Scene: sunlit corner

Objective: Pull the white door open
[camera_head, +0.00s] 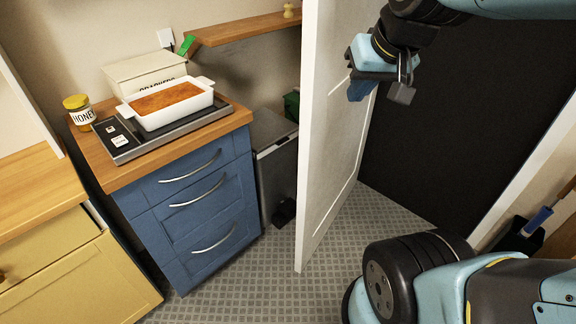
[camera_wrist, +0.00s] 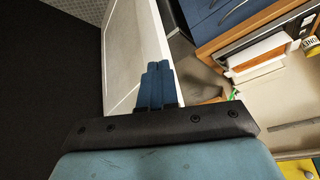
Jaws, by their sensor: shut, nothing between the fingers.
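The white door (camera_head: 325,170) stands ajar in the middle of the head view, its edge toward me and its panelled face turned right to the dark doorway. In the wrist view the door (camera_wrist: 131,50) runs up from behind the fingers. My gripper (camera_head: 358,90) is at the door's upper part, on the doorway side of the panel. Its blue fingers (camera_wrist: 157,84) are together with nothing between them, and overlap the door's edge in the wrist view. I cannot tell whether they touch the door. No handle shows on the visible face.
A blue drawer cabinet (camera_head: 205,215) stands left of the door, with a hob (camera_head: 125,150) and a white baking dish (camera_head: 160,117) on top. A grey bin (camera_head: 277,170) sits between cabinet and door. Tiled floor (camera_head: 340,225) is clear below the door. A dark doorway (camera_head: 450,130) lies right.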

